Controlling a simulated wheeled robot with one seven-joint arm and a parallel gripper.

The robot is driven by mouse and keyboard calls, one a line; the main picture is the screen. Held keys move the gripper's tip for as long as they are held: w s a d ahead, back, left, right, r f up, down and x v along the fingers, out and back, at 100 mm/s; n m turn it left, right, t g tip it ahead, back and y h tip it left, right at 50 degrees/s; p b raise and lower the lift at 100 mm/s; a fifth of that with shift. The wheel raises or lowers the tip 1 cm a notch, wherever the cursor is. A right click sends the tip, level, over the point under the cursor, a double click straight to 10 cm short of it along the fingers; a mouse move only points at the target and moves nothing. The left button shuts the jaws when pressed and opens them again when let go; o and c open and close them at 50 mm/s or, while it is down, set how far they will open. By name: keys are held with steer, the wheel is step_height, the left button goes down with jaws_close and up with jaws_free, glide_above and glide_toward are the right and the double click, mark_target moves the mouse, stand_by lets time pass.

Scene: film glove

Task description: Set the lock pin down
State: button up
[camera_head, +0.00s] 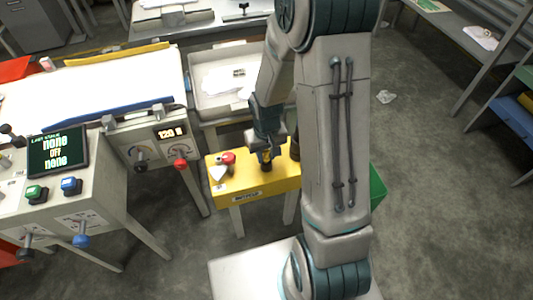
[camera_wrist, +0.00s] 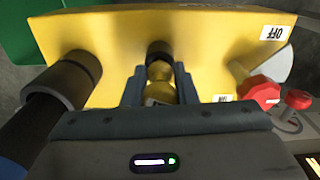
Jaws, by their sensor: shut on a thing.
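In the wrist view, the lock pin (camera_wrist: 160,90) is a small yellow, brass-like piece. It stands between the two dark fingers of my gripper (camera_wrist: 160,80), which is shut on it. Its far end is at a black collar (camera_wrist: 158,49) on the yellow box (camera_wrist: 205,45); I cannot tell whether it sits inside the collar or only in front of it. In the head view, my gripper (camera_head: 266,160) points down close over the top of the yellow box (camera_head: 230,190). The pin is too small and covered to make out there.
A red knob (camera_wrist: 258,92) and a pale plate (camera_wrist: 274,65) are right of the fingers. A thick black cylinder (camera_wrist: 62,88) is close on the left.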

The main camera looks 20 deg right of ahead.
steer(key=shift+f+b, duration=0.45)
steer(key=shift+f, duration=0.05)
steer(key=shift+s+f, duration=0.1)
